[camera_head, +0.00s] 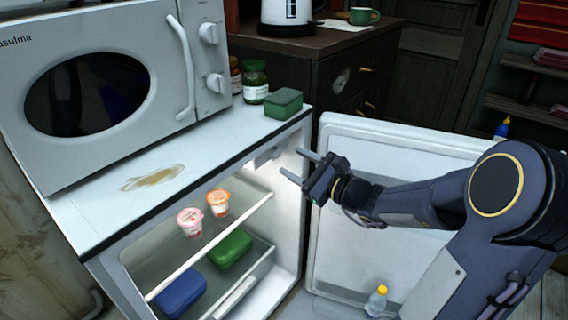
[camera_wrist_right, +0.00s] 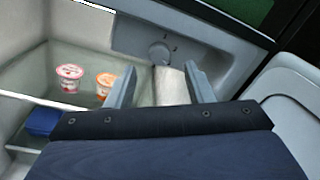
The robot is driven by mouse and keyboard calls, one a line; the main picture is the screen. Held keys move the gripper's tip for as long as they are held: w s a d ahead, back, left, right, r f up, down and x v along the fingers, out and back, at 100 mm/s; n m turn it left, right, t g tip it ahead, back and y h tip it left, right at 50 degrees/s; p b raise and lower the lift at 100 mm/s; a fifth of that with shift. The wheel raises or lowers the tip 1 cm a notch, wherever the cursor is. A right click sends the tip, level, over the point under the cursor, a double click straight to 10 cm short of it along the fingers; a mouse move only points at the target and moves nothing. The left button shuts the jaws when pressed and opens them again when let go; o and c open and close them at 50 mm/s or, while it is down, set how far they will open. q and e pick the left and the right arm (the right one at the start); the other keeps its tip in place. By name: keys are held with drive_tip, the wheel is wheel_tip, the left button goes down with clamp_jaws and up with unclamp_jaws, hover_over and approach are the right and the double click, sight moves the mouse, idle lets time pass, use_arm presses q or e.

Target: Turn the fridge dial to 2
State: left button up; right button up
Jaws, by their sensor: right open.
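The fridge dial (camera_wrist_right: 158,54) is a round grey knob on a light housing (camera_wrist_right: 190,45) at the top of the fridge's inner wall. Small marks stand around it, too small to read, and I cannot tell its setting. In the head view the housing (camera_head: 267,156) shows under the fridge top, left of my right gripper. My right gripper (camera_head: 291,162) is open and empty at the fridge opening. In the right wrist view its fingers (camera_wrist_right: 160,72) reach towards the dial, one on each side below it, apart from it. My left gripper is not in view.
The fridge door (camera_head: 390,140) stands open on the right. Inside, two yogurt cups (camera_head: 190,222) sit on the upper shelf, with a green box (camera_head: 230,248) and a blue box (camera_head: 181,291) below. A microwave (camera_head: 110,75), jars (camera_head: 254,80) and a green container (camera_head: 283,103) stand on top.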

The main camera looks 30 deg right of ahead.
sight(278, 154)
drive_tip(key=shift+b+x, duration=0.3)
drive_tip(key=shift+x, duration=1.95)
drive_tip(key=c, duration=1)
drive_tip(key=shift+f+n+b, duration=0.25)
drive_tip(key=shift+n+b, duration=0.15)
drive_tip(key=shift+b, duration=0.45)
drive_tip(key=n+b, duration=0.2)
drive_tip(key=b, duration=0.2)
drive_tip(key=n+b, duration=0.2)
drive_tip(key=b, duration=0.1)
drive_tip(key=shift+f+n+b, duration=0.2)
drive_tip(key=shift+n+b, duration=0.2)
drive_tip(key=shift+r+n+b, duration=0.2)
drive_tip(key=shift+n+b, duration=0.4)
drive_tip(key=shift+n, duration=0.3)
drive_tip(key=shift+r+n+y, duration=0.1)
drive_tip(key=shift+n+y, duration=0.3)
drive_tip(key=shift+n, duration=2)
